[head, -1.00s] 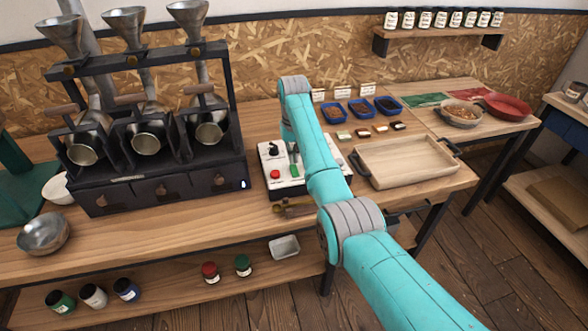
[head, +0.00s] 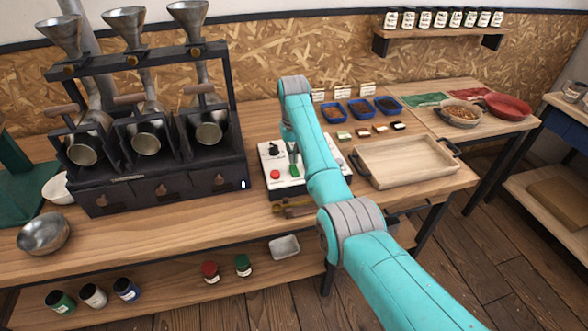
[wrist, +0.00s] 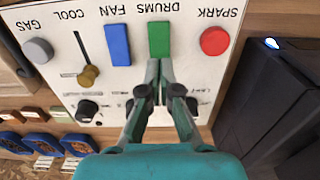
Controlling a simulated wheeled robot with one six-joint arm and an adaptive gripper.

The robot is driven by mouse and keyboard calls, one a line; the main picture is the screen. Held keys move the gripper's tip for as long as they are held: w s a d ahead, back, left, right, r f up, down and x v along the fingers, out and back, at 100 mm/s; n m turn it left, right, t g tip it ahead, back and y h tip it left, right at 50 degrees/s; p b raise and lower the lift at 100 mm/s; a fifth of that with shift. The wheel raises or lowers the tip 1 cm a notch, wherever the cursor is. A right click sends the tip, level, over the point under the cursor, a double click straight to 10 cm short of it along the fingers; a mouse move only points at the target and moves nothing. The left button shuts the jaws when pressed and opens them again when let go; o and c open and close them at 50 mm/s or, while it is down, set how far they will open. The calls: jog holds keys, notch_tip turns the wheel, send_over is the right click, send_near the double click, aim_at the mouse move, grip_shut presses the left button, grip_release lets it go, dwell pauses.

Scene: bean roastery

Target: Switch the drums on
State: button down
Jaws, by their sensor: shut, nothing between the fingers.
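The control panel (head: 270,185) is a pale box on the bench, right of the roaster. In the wrist view its labels appear upside down. The green DRUMS button (wrist: 159,38) sits between the blue FAN button (wrist: 117,45) and the round red SPARK button (wrist: 214,41). My gripper (wrist: 158,62) is shut and empty, its fingertips at the near edge of the green button in the wrist view. Whether they touch it I cannot tell. The dark roaster (head: 150,190) carries three metal drums (head: 146,144); I cannot tell whether they turn.
The panel also has a grey GAS button (wrist: 38,50), a COOL slider knob (wrist: 89,74) and a black dial (wrist: 88,110). A wooden tray (head: 408,181) lies right of my arm, with blue dishes (head: 361,110) behind. A metal bowl (head: 44,232) stands front left.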

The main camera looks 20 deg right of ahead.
aim_at(293, 167)
jog(key=shift+f, duration=1.25)
dwell(1.1)
jog(key=shift+r, duration=3.55)
jog(key=shift+s, duration=0.1)
